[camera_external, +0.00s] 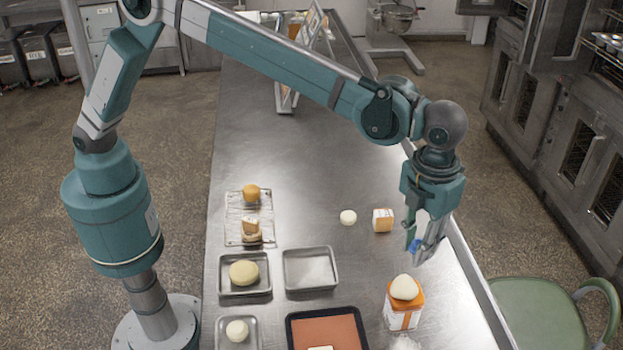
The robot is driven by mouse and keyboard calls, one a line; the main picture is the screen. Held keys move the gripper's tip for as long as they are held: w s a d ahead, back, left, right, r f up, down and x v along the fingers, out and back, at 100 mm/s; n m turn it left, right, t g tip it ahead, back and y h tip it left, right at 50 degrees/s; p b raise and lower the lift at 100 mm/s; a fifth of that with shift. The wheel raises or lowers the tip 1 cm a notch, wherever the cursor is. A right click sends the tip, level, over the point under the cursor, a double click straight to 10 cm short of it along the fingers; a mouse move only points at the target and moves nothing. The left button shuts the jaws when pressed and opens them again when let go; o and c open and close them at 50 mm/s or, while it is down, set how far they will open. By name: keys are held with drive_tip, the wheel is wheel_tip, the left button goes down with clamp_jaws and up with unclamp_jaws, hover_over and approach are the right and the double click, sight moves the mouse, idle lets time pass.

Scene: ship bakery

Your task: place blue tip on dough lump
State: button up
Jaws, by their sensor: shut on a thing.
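My gripper (424,249) is at the right side of the steel table, pointing down, with the blue tip (415,245) held between its fingers. The tip is small and partly hidden by the fingers. Several pale dough lumps show. One dough lump (404,288) sits on an orange and white box (403,311), below and a little left of my gripper in the picture. A small dough lump (348,217) lies on the bare table. A larger one (243,272) lies in a metal tray (223,289), and another (237,331) in a tray at the front left.
A small orange and white box (383,220) stands left of my gripper. The table's middle is clear. A green chair (535,313) stands at right.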

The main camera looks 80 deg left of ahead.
sight(418, 243)
drive_tip(key=shift+f, duration=2.1)
drive_tip(key=shift+f, duration=0.1)
drive_tip(key=shift+f, duration=1.75)
drive_tip(key=shift+f, duration=0.15)
drive_tip(key=o, duration=0.7)
wheel_tip(418, 243, up, 12)
drive_tip(key=shift+r, duration=0.2)
